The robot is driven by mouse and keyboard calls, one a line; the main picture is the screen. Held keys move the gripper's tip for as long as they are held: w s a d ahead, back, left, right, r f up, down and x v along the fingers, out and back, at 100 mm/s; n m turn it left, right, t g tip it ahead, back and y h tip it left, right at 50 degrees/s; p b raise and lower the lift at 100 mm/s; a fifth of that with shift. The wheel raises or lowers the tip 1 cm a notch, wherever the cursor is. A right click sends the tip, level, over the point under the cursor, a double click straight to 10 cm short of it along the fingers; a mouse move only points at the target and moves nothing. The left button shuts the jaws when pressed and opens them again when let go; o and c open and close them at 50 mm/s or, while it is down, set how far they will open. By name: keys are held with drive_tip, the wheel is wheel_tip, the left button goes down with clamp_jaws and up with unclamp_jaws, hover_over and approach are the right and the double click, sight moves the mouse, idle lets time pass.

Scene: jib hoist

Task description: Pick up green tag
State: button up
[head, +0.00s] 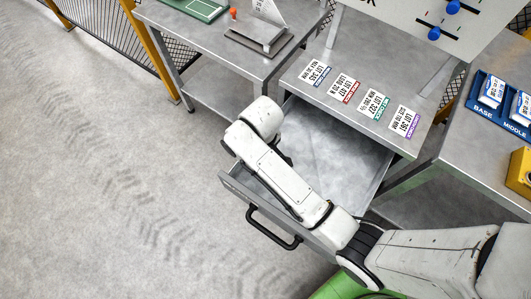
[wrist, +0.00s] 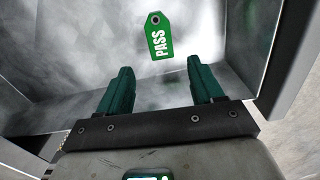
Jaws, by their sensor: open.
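The green tag (wrist: 159,38), marked PASS with a hole at its top end, lies on the metal drawer floor in the wrist view. My gripper (wrist: 163,80) shows there with its two green fingers apart and nothing between them. The tag is beyond the fingertips, roughly centred between them and apart from them. In the head view my arm reaches over the open drawer (head: 330,160), and the tag and my gripper are hidden there.
The drawer's front has a black handle (head: 274,232). Its side walls rise around my gripper. Above the drawer, a metal bench (head: 392,85) carries several lot cards. A second metal table (head: 225,45) stands at the left. Open floor (head: 100,180) lies left of the drawer.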

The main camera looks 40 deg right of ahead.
drive_tip(key=shift+s+f, duration=0.15)
drive_tip(key=shift+f, duration=0.8)
drive_tip(key=shift+s+f, duration=0.2)
drive_tip(key=shift+f, duration=0.8)
drive_tip(key=shift+s+f, duration=0.15)
drive_tip(key=shift+f, duration=0.8)
drive_tip(key=shift+c, duration=0.4)
drive_tip(key=c, duration=1)
